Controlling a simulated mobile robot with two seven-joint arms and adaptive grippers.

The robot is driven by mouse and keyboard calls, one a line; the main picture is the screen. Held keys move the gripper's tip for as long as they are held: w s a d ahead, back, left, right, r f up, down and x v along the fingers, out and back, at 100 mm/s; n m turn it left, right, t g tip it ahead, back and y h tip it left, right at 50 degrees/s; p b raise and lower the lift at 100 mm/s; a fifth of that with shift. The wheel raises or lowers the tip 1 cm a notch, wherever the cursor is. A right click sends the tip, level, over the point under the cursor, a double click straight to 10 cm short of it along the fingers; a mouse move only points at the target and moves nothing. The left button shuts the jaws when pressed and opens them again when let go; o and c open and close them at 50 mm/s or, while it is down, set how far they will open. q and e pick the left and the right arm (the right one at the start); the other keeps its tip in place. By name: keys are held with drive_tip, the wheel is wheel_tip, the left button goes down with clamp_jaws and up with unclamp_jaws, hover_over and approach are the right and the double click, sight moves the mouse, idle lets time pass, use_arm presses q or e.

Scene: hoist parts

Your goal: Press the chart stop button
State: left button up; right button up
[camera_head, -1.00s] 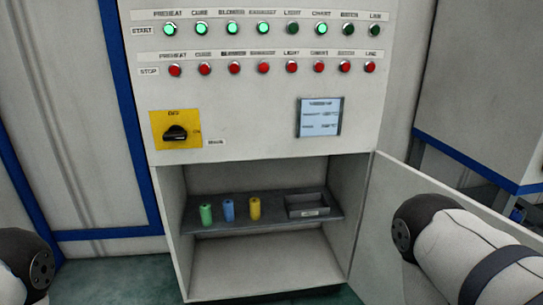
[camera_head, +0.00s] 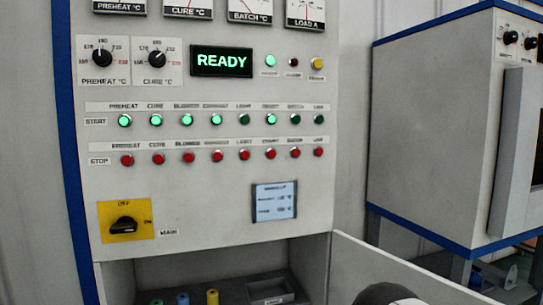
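The chart stop button (camera_head: 270,154) is a small red round button, sixth from the left in the STOP row of the grey control cabinet (camera_head: 200,90). The green chart start button (camera_head: 270,118) above it looks lit. The light stop button (camera_head: 245,155) is just left of it and the batch stop button (camera_head: 295,152) just right. Nothing touches or covers the chart stop button. A rounded part of my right arm shows at the bottom edge, before the open door. Neither gripper is in view.
A yellow main switch (camera_head: 126,222) and a small screen (camera_head: 274,201) sit below the buttons. A READY display (camera_head: 222,61) is above. The cabinet's open door (camera_head: 390,262) sticks out at lower right. A blue-edged grey oven (camera_head: 440,130) stands to the right.

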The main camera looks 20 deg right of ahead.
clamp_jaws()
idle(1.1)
